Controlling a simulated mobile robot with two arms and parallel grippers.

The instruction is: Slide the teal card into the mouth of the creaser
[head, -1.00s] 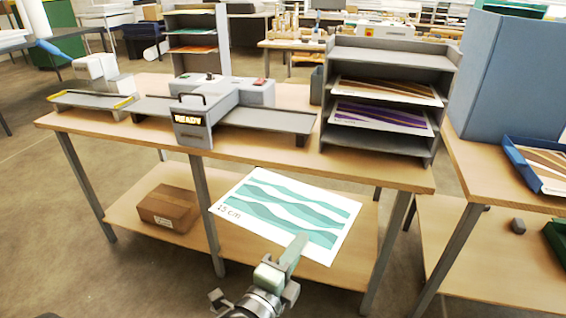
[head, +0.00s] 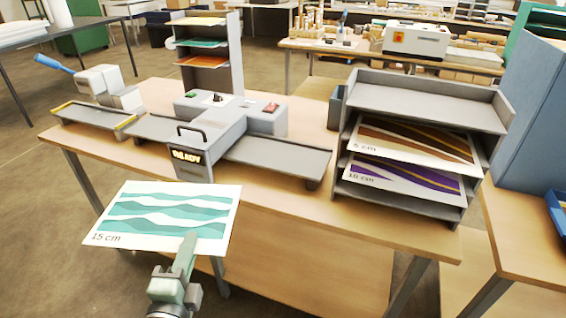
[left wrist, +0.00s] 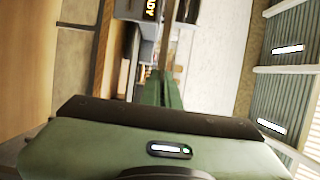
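The teal card (head: 170,217), white with teal waves and marked "15 cm", is in front of the table at the lower left of the head view. My left gripper (head: 188,247) is shut on its near edge, right of the card's middle. Its closed fingers also show in the left wrist view (left wrist: 165,90). A grey machine (head: 207,140) with a lit READY sign and flat trays on both sides stands on the table beyond the card, apart from it. I see no name on it, so I cannot confirm it is the creaser. My right gripper is not in view.
Left of the machine is a smaller device (head: 105,90) with a blue handle and yellow-edged base. A grey rack (head: 425,95) with brown and purple cards stands at the right. The front table strip (head: 290,200) is clear.

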